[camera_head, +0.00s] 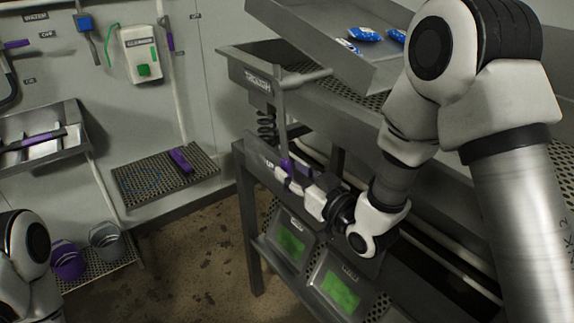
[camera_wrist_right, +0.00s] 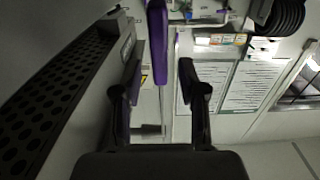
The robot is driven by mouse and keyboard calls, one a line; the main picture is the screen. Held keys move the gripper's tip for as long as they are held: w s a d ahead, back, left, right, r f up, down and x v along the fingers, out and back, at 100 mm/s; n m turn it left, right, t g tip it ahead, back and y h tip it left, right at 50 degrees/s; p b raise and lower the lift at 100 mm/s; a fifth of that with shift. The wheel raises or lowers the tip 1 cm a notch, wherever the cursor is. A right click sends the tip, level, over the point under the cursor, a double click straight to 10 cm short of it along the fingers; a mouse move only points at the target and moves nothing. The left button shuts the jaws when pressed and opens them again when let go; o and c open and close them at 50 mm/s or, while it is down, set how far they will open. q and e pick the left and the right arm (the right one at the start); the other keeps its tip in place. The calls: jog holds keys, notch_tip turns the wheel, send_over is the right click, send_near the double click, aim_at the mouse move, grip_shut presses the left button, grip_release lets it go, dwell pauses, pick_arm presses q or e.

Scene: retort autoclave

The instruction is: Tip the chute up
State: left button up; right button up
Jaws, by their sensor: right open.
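The chute (camera_head: 322,55) is a grey, tilted tray at the top of the grey stand, with several blue packets (camera_head: 364,34) in it. A grey lever (camera_head: 281,118) with a purple grip hangs at the stand's front, below the "TROUGH" label. My right gripper (camera_head: 287,172) is at the lever's low end. In the right wrist view a purple grip (camera_wrist_right: 158,45) reaches down between the two open fingers (camera_wrist_right: 160,92), with a gap on each side. I cannot tell how deep it sits between them. My left gripper is out of view.
My right forearm covers the stand's right side. A coiled black hose (camera_head: 267,128) hangs beside the lever. Wall shelves (camera_head: 165,178) and purple and grey buckets (camera_head: 107,240) are at left. The floor between is clear.

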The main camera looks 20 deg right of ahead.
jog(key=shift+p+x, duration=0.3)
jog(key=shift+x, duration=0.9)
grip_shut()
